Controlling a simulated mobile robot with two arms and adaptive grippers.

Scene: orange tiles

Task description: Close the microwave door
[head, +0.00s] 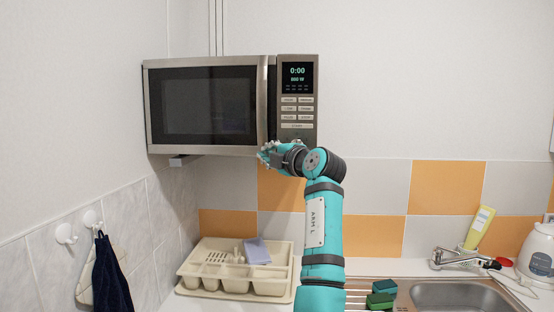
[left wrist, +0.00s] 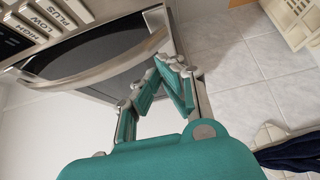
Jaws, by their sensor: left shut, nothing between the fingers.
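The microwave (head: 298,135) is mounted on the wall, with its control panel and lit display on the right. Its door (head: 205,105) has a dark window and a vertical handle (head: 262,100) near the panel. The door looks shut or almost shut; I cannot tell whether a small gap remains. My left gripper (head: 266,153) is at the lower end of the handle, just below the door's bottom right corner. In the left wrist view, its fingers (left wrist: 168,66) are together and empty near the curved handle (left wrist: 105,65). I cannot tell whether they touch the microwave. My right gripper is out of view.
Below is a counter with a cream dish rack (head: 235,268), a sink (head: 455,295) with a tap, green sponges (head: 380,295), a yellow bottle (head: 480,228) and a white kettle (head: 538,250). A dark towel (head: 105,275) hangs on the left wall. Space right of the microwave is clear.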

